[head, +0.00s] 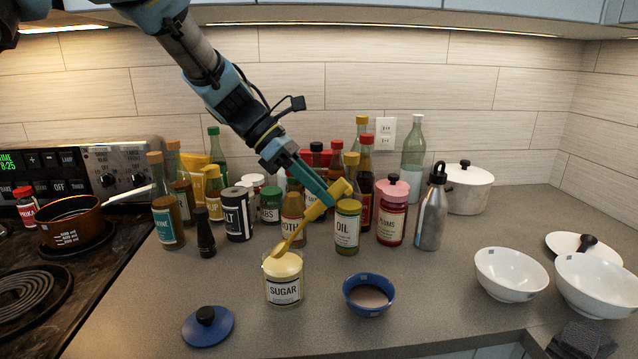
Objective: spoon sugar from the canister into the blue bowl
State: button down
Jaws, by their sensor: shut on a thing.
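The sugar canister (283,290) is a clear jar labelled SUGAR, standing open on the counter with pale yellowish contents up near its rim. My gripper (328,197) is shut on the handle of a yellow spoon (294,238), above and to the right of the canister. The spoon slants down to the left, and its lower end is at the canister's mouth; I cannot tell whether it touches or holds sugar. The blue bowl (355,305) stands right of the canister with greyish-brown contents that I cannot identify.
A blue lid (222,326) with a black knob lies front left. Bottles and jars, including the OIL jar (347,229), crowd behind the canister. A steel bottle (431,217) and white bowls (510,274) stand right. The stove with a brown pot (72,226) is left.

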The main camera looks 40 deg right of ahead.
aim_at(337, 196)
jog(key=shift+s+d+f+t+y+p, duration=0.35)
jog(key=shift+s+d+t+y+p, duration=0.25)
jog(key=shift+p, duration=1.55)
jog(key=shift+s+d+f+t+y+p, duration=0.25)
jog(key=shift+s+d+t+y+p, duration=0.15)
jog(key=shift+p, duration=0.3)
jog(key=shift+s+d+f+n+t+y, duration=0.2)
jog(key=shift+s+d+f+t+y, duration=0.1)
jog(key=shift+s+d+t+y, duration=0.45)
jog(key=shift+s+d+f+n+t+y, duration=0.3)
jog(key=shift+d+t+y, duration=0.2)
jog(key=shift+t+y, duration=0.4)
